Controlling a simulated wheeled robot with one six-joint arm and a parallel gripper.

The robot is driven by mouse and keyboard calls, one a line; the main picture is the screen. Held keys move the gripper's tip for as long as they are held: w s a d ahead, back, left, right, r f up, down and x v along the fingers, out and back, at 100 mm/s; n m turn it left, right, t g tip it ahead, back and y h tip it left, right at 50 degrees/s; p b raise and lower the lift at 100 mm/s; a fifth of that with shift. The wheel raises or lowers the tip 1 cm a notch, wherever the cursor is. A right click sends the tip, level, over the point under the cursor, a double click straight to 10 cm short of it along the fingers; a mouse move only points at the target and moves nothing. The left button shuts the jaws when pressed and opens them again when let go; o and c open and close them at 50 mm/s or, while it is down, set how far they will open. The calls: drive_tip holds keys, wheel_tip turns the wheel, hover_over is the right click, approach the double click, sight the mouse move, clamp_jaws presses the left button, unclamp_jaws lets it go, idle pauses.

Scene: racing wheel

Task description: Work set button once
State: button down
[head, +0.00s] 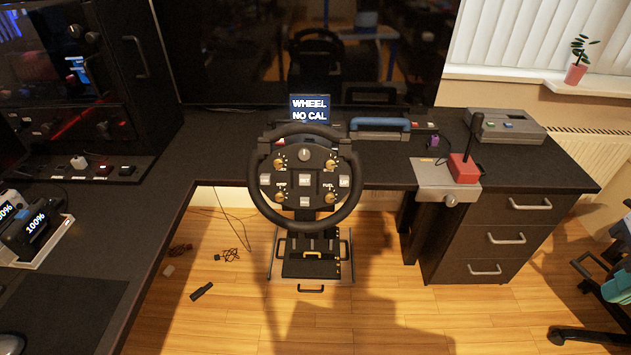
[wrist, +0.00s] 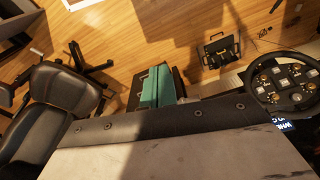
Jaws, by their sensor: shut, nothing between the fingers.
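The black racing wheel (head: 305,217) stands upright in the middle of the head view, its hub carrying white buttons and yellowish knobs. The central white button (head: 304,181) has a tiny label that may read SET; I cannot be sure. The display (head: 310,108) above the wheel reads "WHEEL NO CAL". In the wrist view the wheel (wrist: 285,84) is at the right, seen upside down. My gripper (wrist: 158,76) seems to be the teal pair of fingers in the middle of the wrist view, shut and empty, well apart from the wheel.
A pedal stand (head: 311,256) is below the wheel. A joystick with a red base (head: 465,168) and a drawer cabinet (head: 490,245) are to the right. A black chair (wrist: 60,105) is at the left of the wrist view. The wooden floor before the wheel is mostly clear.

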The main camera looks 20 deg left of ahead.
drive_tip(key=w+a+f+n+t+y, duration=0.1)
drive_tip(key=w+a+f+n+t, duration=0.15)
drive_tip(key=w+a, duration=0.45)
drive_tip(key=w+a+f+n+t+y, duration=0.1)
drive_tip(key=w+a+f+n+t, duration=0.2)
drive_tip(key=w, duration=0.7)
drive_tip(key=w+a+f+n+t+y, duration=0.1)
drive_tip(key=w+a+f, duration=0.2)
drive_tip(key=w+a, duration=0.45)
drive_tip(key=n+t+y, duration=0.3)
drive_tip(key=n+y, duration=0.1)
drive_tip(key=y, duration=0.2)
approach(305, 180)
drive_tip(key=w+d+r, duration=0.2)
drive_tip(key=d+r, duration=0.4)
drive_tip(key=d, duration=0.1)
drive_tip(key=s+a+f+n+y, duration=0.3)
drive_tip(key=s+a+f+y, duration=0.2)
drive_tip(key=a, duration=0.4)
drive_tip(key=shift+s+y, duration=0.4)
drive_tip(key=shift+s, duration=0.45)
drive_tip(key=shift+a+f, duration=0.1)
drive_tip(key=w+a+f, duration=0.2)
drive_tip(key=w+f, duration=0.1)
drive_tip(key=w, duration=0.5)
drive_tip(key=shift+f, duration=0.15)
